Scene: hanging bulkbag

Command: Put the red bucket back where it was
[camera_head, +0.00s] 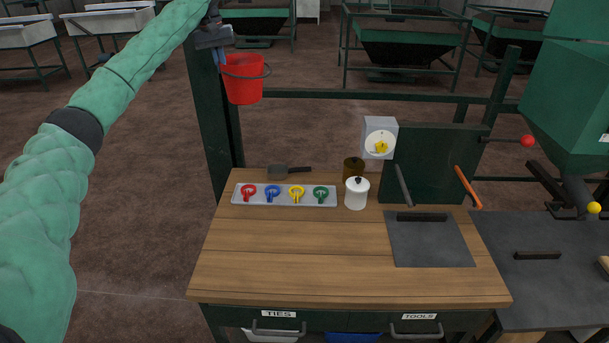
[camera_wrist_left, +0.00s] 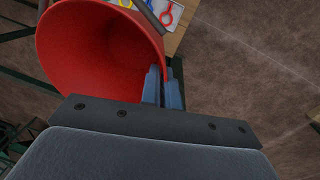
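The red bucket (camera_head: 243,88) is upright in the air at the upper left in the head view, beside the dark green post (camera_head: 216,125) and above the bench's back left corner. Its dark handle lies down across its front. My left gripper (camera_head: 221,58) is at the bucket's left rim, fingers pointing down. In the left wrist view the bucket (camera_wrist_left: 95,50) shows its open mouth, and the blue fingers (camera_wrist_left: 163,90) are close together with its rim between them. I cannot tell whether a hook also bears it. My right gripper is out of view.
A horizontal rail (camera_head: 320,94) runs behind. A green hopper (camera_head: 570,110) stands at right. The bench's front left is clear.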

